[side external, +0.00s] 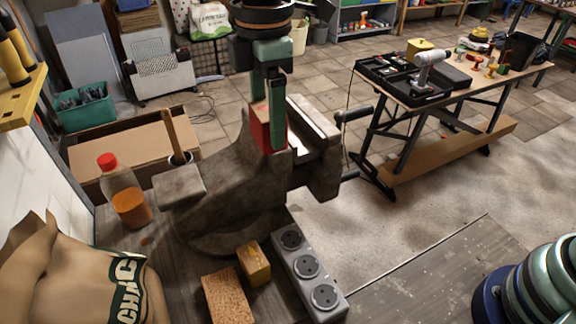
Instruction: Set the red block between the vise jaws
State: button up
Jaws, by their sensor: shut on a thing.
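The grey vise (228,178) stands on the bench with its jaws toward the right of its body. The right jaw (322,145) has a pale inner face, and a bright gap shows beside it. My gripper (270,135) points down from above with green fingers, shut on the red block (260,127). The block is upright at the left side of the jaw gap. One finger covers part of the block. I cannot tell whether its lower end is inside the gap or touches a jaw.
A bottle with a red cap (120,190) stands left of the vise. A power strip (308,272), a small yellowish block (254,264) and a cork-like block (229,296) lie in front. A paper sack (75,270) fills the lower left. A folding table (440,90) stands behind right.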

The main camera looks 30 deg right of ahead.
jog(key=w+d, duration=0.7)
jog(key=w, duration=0.1)
jog(key=shift+s+d+f, duration=0.1)
jog(key=shift+s+f, duration=0.05)
jog(key=shift+f, duration=2.55)
jog(key=o, duration=1.2)
notch_tip(320, 180, up, 8)
